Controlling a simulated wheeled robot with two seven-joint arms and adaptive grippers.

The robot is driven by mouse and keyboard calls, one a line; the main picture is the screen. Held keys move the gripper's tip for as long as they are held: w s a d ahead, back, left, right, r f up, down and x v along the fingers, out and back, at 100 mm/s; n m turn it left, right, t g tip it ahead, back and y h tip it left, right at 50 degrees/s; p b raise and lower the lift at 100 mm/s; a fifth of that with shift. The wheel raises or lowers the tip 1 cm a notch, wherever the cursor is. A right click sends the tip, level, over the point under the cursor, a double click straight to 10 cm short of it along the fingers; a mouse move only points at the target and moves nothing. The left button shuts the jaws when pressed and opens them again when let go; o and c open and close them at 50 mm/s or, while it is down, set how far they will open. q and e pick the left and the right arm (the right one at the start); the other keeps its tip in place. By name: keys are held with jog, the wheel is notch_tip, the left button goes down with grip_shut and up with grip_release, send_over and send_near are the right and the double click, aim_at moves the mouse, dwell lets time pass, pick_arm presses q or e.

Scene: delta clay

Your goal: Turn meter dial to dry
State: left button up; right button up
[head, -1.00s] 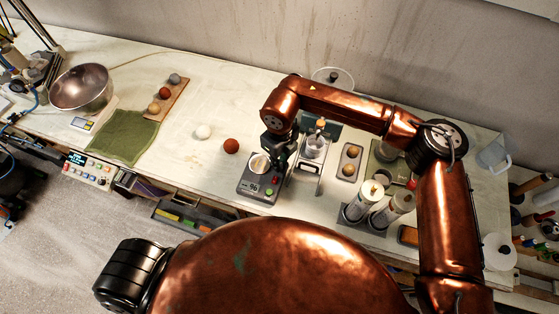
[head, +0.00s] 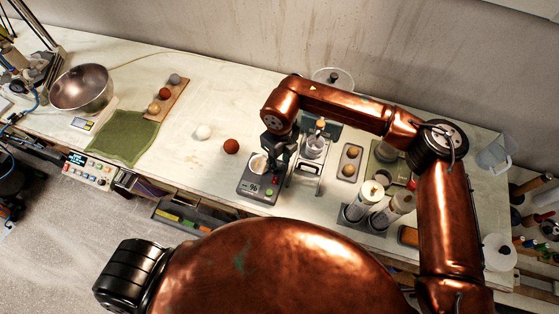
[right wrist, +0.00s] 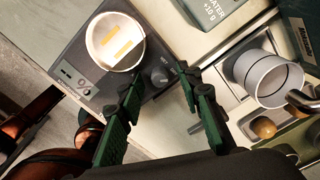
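My right gripper (head: 279,165) is over the meter's right side. In the right wrist view my right gripper (right wrist: 162,74) is open, with one finger on each side of the knob. I cannot tell whether they touch it. The lettering by the knob is too small to read surely. My left gripper is not in view.
A metal stand (head: 305,181) is close to the meter's right. White canisters (head: 362,201) and a tray with two balls (head: 349,162) lie further right. A red-brown ball (head: 231,146) and a white ball (head: 203,132) lie left. The bench is clear between them and the green cloth (head: 124,137).

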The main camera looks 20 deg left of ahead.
aim_at(280, 164)
notch_tip(280, 164, up, 12)
dwell(0.6)
dwell(0.4)
